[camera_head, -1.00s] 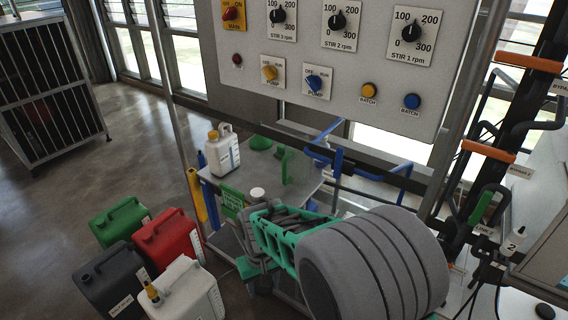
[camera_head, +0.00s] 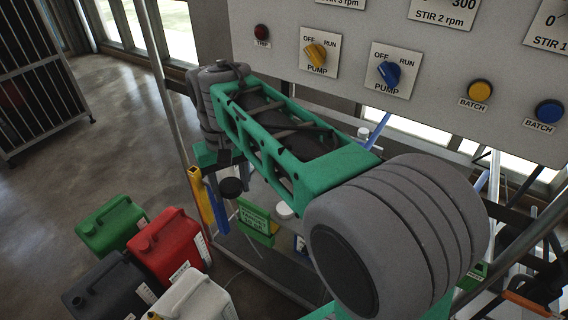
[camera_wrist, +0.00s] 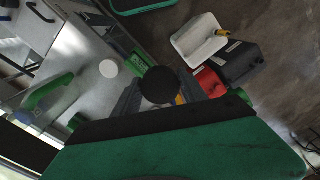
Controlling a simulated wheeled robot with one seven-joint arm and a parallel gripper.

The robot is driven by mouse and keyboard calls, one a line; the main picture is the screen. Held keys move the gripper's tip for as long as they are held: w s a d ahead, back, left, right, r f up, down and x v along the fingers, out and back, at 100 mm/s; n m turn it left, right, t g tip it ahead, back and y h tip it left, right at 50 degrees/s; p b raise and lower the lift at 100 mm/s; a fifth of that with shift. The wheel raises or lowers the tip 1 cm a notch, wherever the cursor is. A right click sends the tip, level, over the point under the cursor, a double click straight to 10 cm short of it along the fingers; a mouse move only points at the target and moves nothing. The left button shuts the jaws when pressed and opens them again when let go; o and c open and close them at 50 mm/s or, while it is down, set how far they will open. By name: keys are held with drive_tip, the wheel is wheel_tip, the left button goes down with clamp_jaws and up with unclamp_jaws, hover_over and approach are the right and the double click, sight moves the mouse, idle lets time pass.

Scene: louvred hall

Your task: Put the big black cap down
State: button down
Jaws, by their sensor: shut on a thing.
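The big black cap (camera_wrist: 160,85) is a dark round disc held between the fingers of my gripper (camera_wrist: 160,97) in the wrist view. In the head view the cap (camera_head: 231,188) shows just below my gripper, to the left of the bench's green sign. It appears to be in the air, near the bench's left edge; the exact height is hard to tell. A white round cap (camera_wrist: 108,68) is on the bench (camera_wrist: 85,90) in the wrist view, apart from the black one. My arm hides much of the bench in the head view.
Green (camera_head: 112,225), red (camera_head: 170,243), dark grey (camera_head: 108,283) and white (camera_head: 195,298) canisters stand on the floor at lower left. The control panel (camera_head: 440,75) with knobs and buttons is close behind my arm. A metal post (camera_head: 165,90) stands left of it. Open floor lies further left.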

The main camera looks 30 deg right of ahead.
drive_tip(key=w+d+f+p, duration=0.1)
drive_tip(key=w+d+f, duration=0.15)
drive_tip(key=d, duration=0.55)
hover_over(277, 202)
wheel_tip(277, 202, down, 7)
drive_tip(key=shift+f, duration=0.1)
wheel_tip(277, 202, down, 3)
drive_tip(key=shift+r, duration=0.1)
drive_tip(key=shift+f, duration=0.65)
drive_tip(key=c, duration=0.6)
unclamp_jaws()
